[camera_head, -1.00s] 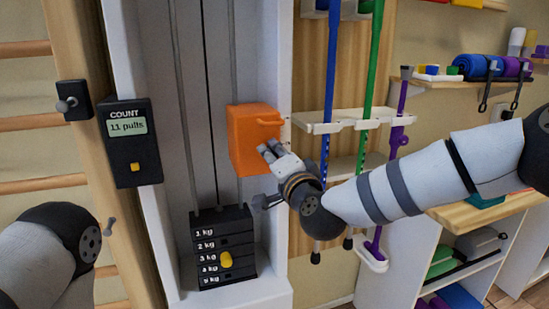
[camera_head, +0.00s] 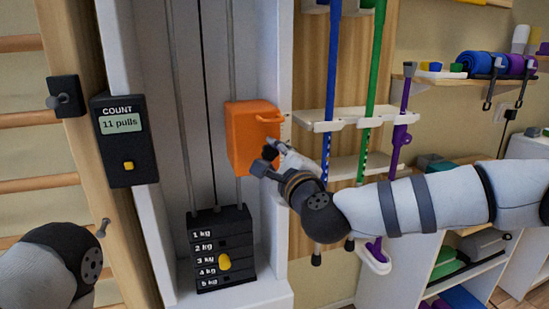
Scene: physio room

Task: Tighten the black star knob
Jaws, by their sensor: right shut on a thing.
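The orange box (camera_head: 245,135) with a handle is on the white column. A small dark piece, which looks like the black star knob (camera_head: 270,150), shows at the lower right of the orange box. My right gripper (camera_head: 279,152) is shut on it, and the fingers and wrist hide most of its shape. My left arm shows only as a rounded link at the lower left; its gripper is out of view.
Below the box stands a black weight stack (camera_head: 222,245) with a yellow pin. A black counter (camera_head: 125,140) reading 11 pulls is at left. A white rack (camera_head: 335,123) with blue, green and purple poles is close behind my right arm.

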